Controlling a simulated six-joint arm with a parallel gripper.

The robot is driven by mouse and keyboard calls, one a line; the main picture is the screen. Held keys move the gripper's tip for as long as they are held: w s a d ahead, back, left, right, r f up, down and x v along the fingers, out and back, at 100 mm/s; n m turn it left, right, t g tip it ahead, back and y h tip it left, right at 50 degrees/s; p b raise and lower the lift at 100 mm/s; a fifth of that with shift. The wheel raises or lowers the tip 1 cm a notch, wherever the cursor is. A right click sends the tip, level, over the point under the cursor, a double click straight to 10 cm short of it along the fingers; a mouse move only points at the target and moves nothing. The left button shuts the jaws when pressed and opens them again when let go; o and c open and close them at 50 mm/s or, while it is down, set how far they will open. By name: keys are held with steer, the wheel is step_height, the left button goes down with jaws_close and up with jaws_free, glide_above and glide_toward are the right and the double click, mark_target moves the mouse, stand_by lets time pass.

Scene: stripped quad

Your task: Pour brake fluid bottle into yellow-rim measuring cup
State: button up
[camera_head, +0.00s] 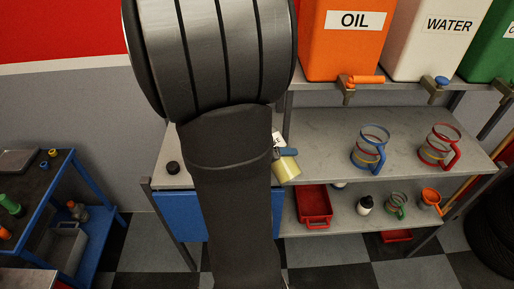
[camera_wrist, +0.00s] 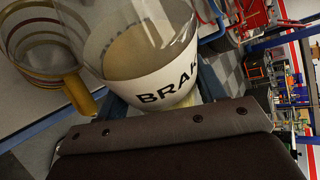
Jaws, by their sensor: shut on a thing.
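My gripper (camera_wrist: 165,105) is shut on the brake fluid bottle, a clear bottle (camera_wrist: 150,75) with a white label reading "BRA…" and cream fluid inside. In the head view, the bottle's pale yellow lower part (camera_head: 286,168) shows just right of my arm. It is tilted, with its lower end toward the lower right, beside a blue-grey gripper finger. The yellow-rim measuring cup (camera_wrist: 45,82), clear with yellow bands and a yellow handle, stands beside the bottle at the upper left of the wrist view. In the head view my arm hides the cup. I cannot see fluid flowing.
Blue (camera_head: 368,148) and red (camera_head: 438,146) measuring cups stand on the shelf to the right. Below are a red bin (camera_head: 314,206), a green cup (camera_head: 397,205) and an orange funnel (camera_head: 430,198). A black cap (camera_head: 172,168) lies left of my arm.

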steer(key=shift+s+d+f+n+g, duration=0.1)
steer(key=shift+s+f+n+g, duration=0.15)
steer(key=shift+f+n, duration=0.2)
stand_by(0.9)
steer(key=shift+s+d+n+g+h+p, duration=0.1)
steer(key=shift+d+n+g+h+p, duration=0.05)
steer(key=shift+n+g+h+p, duration=0.4)
stand_by(1.3)
steer(key=shift+r+n+h+p, duration=0.4)
steer(key=shift+r+p, duration=0.25)
steer(key=shift+r, duration=0.15)
stand_by(3.8)
